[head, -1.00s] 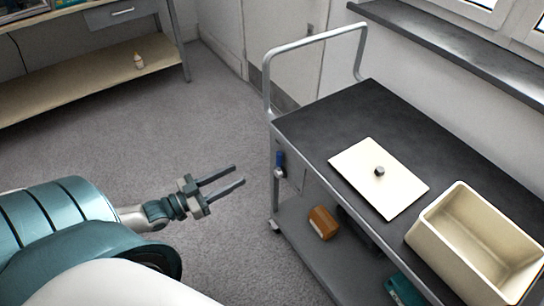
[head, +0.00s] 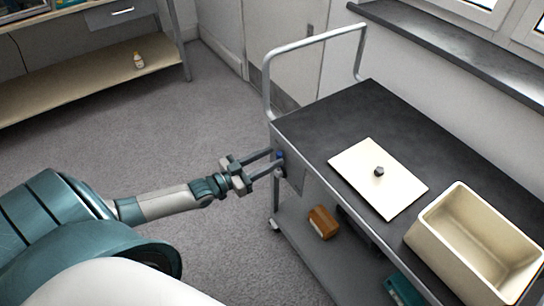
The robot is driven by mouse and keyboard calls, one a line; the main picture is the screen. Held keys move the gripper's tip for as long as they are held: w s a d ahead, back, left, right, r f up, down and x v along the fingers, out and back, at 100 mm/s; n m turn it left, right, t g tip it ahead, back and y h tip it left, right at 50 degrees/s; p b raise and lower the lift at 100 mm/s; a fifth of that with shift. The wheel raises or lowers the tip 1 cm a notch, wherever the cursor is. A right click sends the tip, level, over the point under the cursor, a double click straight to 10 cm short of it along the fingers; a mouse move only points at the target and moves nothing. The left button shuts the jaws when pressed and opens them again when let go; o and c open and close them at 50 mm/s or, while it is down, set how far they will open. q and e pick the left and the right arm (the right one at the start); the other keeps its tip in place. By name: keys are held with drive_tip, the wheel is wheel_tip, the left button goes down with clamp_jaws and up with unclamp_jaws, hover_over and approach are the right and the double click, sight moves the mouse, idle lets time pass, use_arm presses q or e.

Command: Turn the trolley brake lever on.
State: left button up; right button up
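The trolley (head: 300,126) stands at the right, with a dark top and a grey push handle (head: 316,42) at its far left end. The blue brake lever (head: 280,155) is on the trolley's left end panel, partly hidden by my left gripper's fingers. My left gripper (head: 272,163) is at the lever, its two fingers apart and on either side of the blue part as seen from here. Whether the fingers touch the lever cannot be told. My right gripper is not in view.
A cream plate (head: 365,187) with a dark knob and a beige bin (head: 440,248) are on the trolley top. An orange-brown box (head: 322,222) lies on the lower shelf. A workbench (head: 90,87) stands at the upper left. The carpet between is clear.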

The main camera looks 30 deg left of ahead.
use_arm(q)
drive_tip(key=shift+w+d, duration=0.25)
drive_tip(key=shift+w, duration=0.35)
clamp_jaws()
